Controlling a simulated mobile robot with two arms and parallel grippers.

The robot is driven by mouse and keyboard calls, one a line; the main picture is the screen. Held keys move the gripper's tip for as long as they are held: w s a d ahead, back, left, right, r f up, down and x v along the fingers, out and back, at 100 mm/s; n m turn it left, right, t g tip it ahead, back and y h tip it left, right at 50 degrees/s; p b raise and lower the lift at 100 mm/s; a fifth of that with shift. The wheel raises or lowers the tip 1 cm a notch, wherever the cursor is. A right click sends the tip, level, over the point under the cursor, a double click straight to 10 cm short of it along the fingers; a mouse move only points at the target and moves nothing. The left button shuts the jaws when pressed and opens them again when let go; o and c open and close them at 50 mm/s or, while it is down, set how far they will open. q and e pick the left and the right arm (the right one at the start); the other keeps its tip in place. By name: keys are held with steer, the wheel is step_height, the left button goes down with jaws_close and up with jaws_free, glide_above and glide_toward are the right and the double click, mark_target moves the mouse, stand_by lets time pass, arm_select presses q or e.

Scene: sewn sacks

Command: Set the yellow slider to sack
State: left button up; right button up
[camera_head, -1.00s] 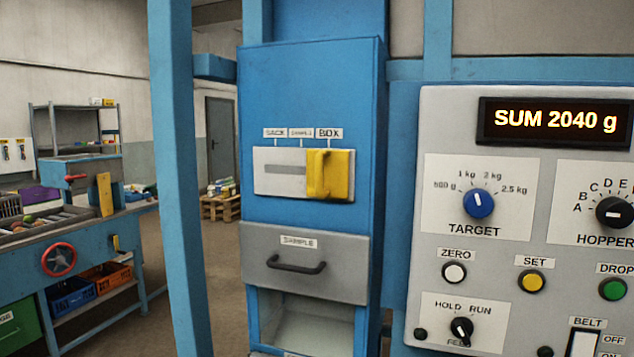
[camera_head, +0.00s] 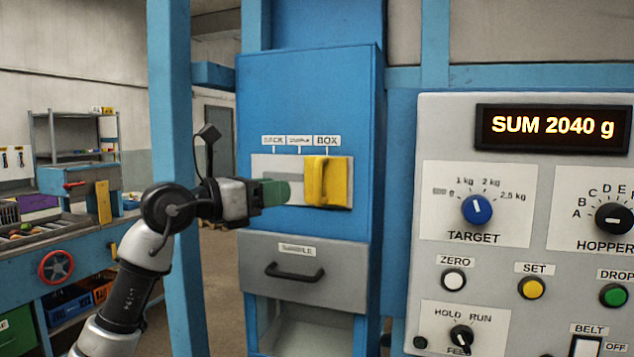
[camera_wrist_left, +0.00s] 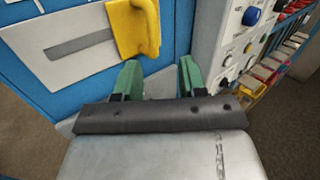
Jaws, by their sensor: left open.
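The yellow slider (camera_head: 328,182) sits at the right end of its slot, under the BOX label (camera_head: 327,141). The SACK label (camera_head: 273,141) is at the left end of the slotted plate (camera_head: 262,165), with a third label between them. My left gripper (camera_head: 276,193) is in front of the plate, just left of the slider, and hides part of the slot. In the left wrist view, its two green fingers (camera_wrist_left: 160,78) stand apart and empty. The slider (camera_wrist_left: 134,27) is ahead of them, slightly left, and apart from them. My right gripper is not in view.
Below the plate is a grey drawer (camera_head: 303,270) with a black handle. A blue upright post (camera_head: 172,110) stands left of the cabinet. The control panel (camera_head: 425,130) with knobs and buttons is to the right. A workbench (camera_head: 75,248) is at the far left.

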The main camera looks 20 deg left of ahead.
mark_target(317, 195)
arm_select(q)
steer(key=shift+y, duration=0.4)
steer(key=p+x, duration=0.1)
steer(key=x, duration=0.2)
steer(key=p+x, duration=0.1)
steer(key=x, duration=0.2)
steer(key=p+x, duration=0.2)
steer(key=x, duration=0.1)
steer(key=shift+w+a+r, duration=0.1)
steer(key=shift+w+r, duration=0.3)
steer(key=shift+w, duration=0.15)
steer(key=shift+w+f, duration=0.1)
steer(key=shift+w, duration=0.2)
steer(key=shift+c, duration=0.2)
jaws_close()
